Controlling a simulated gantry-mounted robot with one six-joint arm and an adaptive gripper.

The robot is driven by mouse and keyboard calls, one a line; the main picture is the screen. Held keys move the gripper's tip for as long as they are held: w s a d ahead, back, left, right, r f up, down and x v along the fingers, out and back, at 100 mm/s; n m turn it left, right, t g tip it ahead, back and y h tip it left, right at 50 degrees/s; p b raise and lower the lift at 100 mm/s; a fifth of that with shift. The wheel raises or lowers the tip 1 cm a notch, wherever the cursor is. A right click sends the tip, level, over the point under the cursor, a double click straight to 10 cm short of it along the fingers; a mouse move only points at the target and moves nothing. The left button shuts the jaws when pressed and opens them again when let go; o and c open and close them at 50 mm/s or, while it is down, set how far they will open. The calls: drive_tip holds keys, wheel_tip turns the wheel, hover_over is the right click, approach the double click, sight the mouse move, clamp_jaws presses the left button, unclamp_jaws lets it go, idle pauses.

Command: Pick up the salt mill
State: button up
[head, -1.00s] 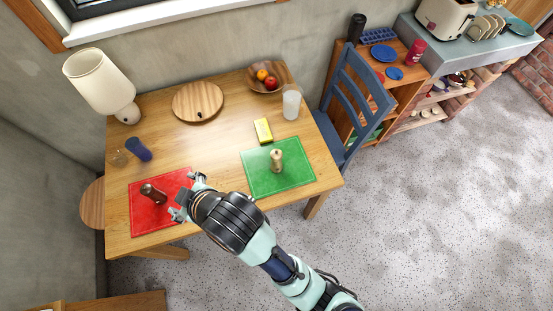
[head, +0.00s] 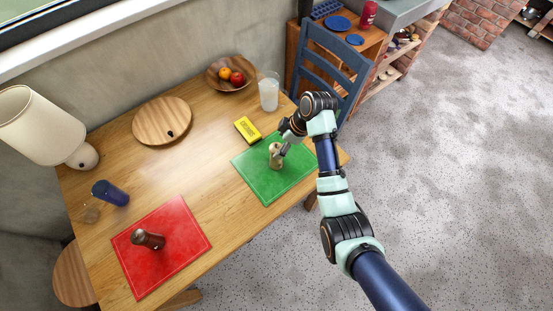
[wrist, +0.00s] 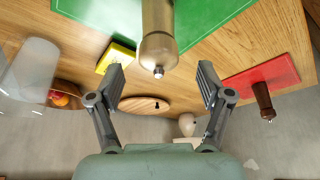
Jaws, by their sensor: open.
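The salt mill, a pale brass-coloured cylinder (head: 275,158), stands upright on the green mat (head: 262,182). In the wrist view the mill (wrist: 158,35) is at the top centre, with its small-knobbed end towards me. My gripper (wrist: 161,68) is open and empty, its fingers left and right of the mill's line with a gap on each side. In the head view my gripper (head: 283,149) is right at the mill and partly covers it. A dark brown mill (head: 147,239) is on the red mat (head: 175,262) to the left, well apart from my gripper.
A yellow box (head: 248,129) lies just behind the green mat. A frosted glass (head: 268,95) and a fruit bowl (head: 215,80) stand further back. A blue chair (head: 335,62) is close behind my wrist. The wooden table (head: 190,170) is clear between the mats.

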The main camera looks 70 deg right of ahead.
sight(277, 147)
drive_tip(key=x, duration=0.4)
drive_tip(key=shift+w+f, duration=0.1)
drive_tip(key=shift+w, duration=0.05)
clamp_jaws()
